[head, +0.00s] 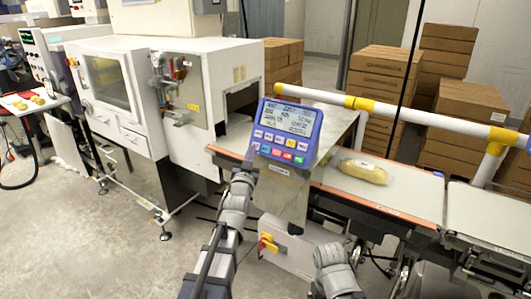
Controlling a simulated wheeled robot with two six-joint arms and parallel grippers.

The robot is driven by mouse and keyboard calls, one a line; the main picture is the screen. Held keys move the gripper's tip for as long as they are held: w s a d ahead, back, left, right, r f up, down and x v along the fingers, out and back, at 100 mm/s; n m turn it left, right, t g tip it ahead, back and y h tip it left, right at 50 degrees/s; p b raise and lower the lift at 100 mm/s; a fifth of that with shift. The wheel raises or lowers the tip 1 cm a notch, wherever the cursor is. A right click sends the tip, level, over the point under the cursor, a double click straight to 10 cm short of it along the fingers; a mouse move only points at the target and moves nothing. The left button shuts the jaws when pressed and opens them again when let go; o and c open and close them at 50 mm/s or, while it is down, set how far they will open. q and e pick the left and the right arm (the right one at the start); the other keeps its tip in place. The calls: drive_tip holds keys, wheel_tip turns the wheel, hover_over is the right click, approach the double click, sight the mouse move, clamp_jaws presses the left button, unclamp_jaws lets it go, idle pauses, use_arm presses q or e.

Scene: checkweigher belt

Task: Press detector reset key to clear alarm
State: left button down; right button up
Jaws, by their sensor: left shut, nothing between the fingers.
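The detector panel (290,118) is a blue-framed unit with a lit screen of text, tilted toward me above the belt. Below the screen are rows of small keys, with a red key (288,155) among coloured ones in the lower row. The key labels are too small to read. My left gripper (251,161) is shut and empty at the panel's lower left corner. I cannot tell whether it touches the panel. My right arm shows low in the middle, below the belt; its fingers cannot be made out.
A yellowish packet (363,171) lies on the conveyor belt (415,190) right of the panel. A white rail (440,120) with yellow joints runs behind the belt. A white machine (190,100) stands left. Carton stacks (380,75) stand behind.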

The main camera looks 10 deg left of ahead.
sight(264, 145)
use_arm(q)
drive_tip(key=shift+w+d+f+b, duration=0.35)
drive_tip(key=shift+w+f, duration=0.1)
drive_tip(key=shift+w, duration=0.4)
drive_tip(key=shift+w+d+f+b, duration=0.25)
drive_tip(key=shift+w+f+b, duration=0.2)
drive_tip(key=shift+w, duration=0.35)
drive_tip(key=shift+w+d+f+b, duration=0.3)
drive_tip(key=shift+w+f, duration=0.15)
drive_tip(key=shift+w, duration=0.4)
drive_tip(key=shift+w+f, duration=0.1)
drive_tip(key=shift+w, duration=0.05)
drive_tip(key=shift+w+d+f, duration=0.1)
drive_tip(key=shift+w+d, duration=0.05)
drive_tip(key=shift+w, duration=0.1)
drive_tip(key=shift+w+d+f+b, duration=0.1)
drive_tip(key=shift+w+f+b, duration=0.1)
drive_tip(key=shift+w+b, duration=0.15)
idle(0.8)
drive_tip(key=shift+s+r, duration=0.1)
drive_tip(key=shift+s, duration=0.05)
idle(0.3)
drive_tip(key=shift+s+a+r+p, duration=0.3)
drive_tip(key=shift+s+p, duration=0.1)
drive_tip(key=shift+s, duration=0.2)
drive_tip(key=shift+s, duration=0.1)
